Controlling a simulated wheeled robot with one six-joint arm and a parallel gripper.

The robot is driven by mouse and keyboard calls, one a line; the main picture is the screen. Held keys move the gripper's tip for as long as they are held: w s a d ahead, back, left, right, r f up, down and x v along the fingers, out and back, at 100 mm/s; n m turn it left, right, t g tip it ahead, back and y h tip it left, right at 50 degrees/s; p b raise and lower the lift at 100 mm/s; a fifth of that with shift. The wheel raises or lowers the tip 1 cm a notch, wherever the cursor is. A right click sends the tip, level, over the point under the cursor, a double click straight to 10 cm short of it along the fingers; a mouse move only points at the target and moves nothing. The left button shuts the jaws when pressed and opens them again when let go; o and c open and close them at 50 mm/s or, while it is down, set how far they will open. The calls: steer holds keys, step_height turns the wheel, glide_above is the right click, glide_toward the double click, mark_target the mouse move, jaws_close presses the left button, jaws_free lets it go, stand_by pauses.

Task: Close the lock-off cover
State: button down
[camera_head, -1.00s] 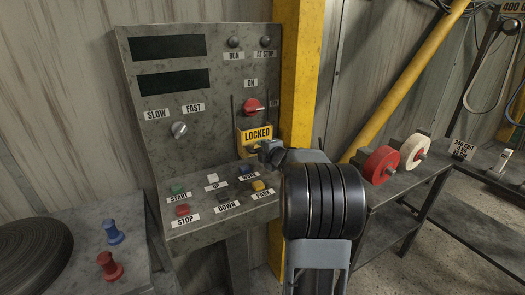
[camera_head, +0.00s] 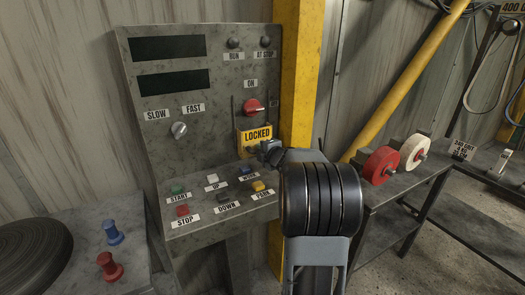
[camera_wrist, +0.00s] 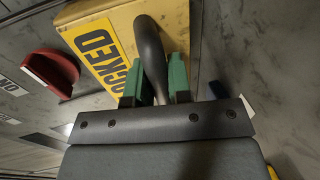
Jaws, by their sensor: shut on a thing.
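The lock-off cover (camera_head: 255,134) is a yellow plate marked LOCKED, low on the right of the control panel, below the red rotary switch (camera_head: 253,106). In the wrist view the yellow cover (camera_wrist: 113,70) has a dark curved handle (camera_wrist: 148,45). My gripper (camera_wrist: 154,88) has green finger pads on either side of this handle and is shut on it. In the head view my gripper (camera_head: 262,149) is at the cover's lower edge and hides part of it. The red switch also shows in the wrist view (camera_wrist: 50,72), apart from the cover.
The sloped desk below holds several buttons, including a yellow one (camera_head: 258,186), close under my arm. A yellow post (camera_head: 299,70) stands right of the panel. Red and white wheels (camera_head: 382,164) sit on a bench at right.

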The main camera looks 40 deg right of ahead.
step_height(320, 180, up, 11)
steer(key=p, duration=0.9)
steer(key=shift+r, duration=0.15)
steer(key=c, duration=1.1)
jaws_free()
steer(key=shift+o, duration=0.2)
steer(key=v, duration=1.3)
steer(key=shift+s, duration=0.4)
